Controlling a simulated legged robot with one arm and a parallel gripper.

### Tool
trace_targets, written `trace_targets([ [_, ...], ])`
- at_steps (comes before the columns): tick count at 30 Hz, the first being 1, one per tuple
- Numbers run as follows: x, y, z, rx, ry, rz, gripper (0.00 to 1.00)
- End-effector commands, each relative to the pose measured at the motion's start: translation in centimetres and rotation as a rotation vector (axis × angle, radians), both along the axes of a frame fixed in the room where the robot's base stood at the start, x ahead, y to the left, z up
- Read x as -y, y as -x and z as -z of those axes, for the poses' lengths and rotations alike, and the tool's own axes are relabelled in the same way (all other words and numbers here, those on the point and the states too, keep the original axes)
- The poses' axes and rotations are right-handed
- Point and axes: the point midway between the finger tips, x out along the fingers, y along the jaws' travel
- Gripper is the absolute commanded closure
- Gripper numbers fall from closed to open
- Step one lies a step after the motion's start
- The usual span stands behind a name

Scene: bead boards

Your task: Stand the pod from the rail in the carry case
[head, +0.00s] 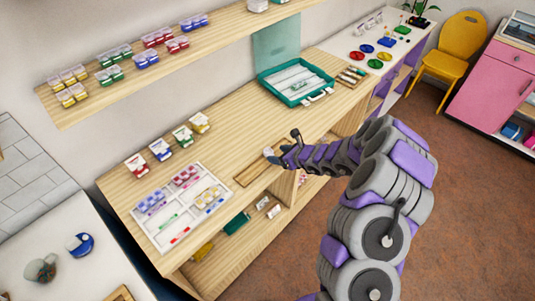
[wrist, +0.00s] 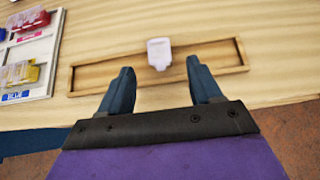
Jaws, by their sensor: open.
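The pod (wrist: 158,52) is a small whitish piece at the middle of the wooden rail (wrist: 95,80), seen in the wrist view between and beyond my fingertips. The rail also shows in the head view (head: 246,177), partly hidden by my gripper. My gripper (wrist: 158,75) is open and empty, its two dark blue fingers on either side of the pod's line and short of it in the picture. In the head view my gripper (head: 282,150) is over the bench's front edge. The teal carry case (head: 325,90) stands open farther along the bench, with a white insert inside and its lid raised.
A white sorting tray (head: 160,236) with bead boxes lies left of the rail. Several labelled boxes (head: 160,149) stand behind it. A shelf (head: 130,90) with bead boxes hangs above. A small wooden tray (head: 352,76) sits right of the case. Bench between rail and case is clear.

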Motion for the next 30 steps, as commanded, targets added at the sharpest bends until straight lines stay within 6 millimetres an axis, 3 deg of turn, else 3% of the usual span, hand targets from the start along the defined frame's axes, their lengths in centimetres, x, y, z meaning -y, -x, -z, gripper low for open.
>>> trace_targets([
  [10, -2.6, -2.0, 2.8, -0.002, 0.003, -0.003, 0.36],
  [22, -3.3, -2.7, 3.2, 0.000, 0.000, -0.001, 0.36],
  [30, -3.4, -2.6, 3.2, -0.001, 0.000, -0.001, 0.62],
])
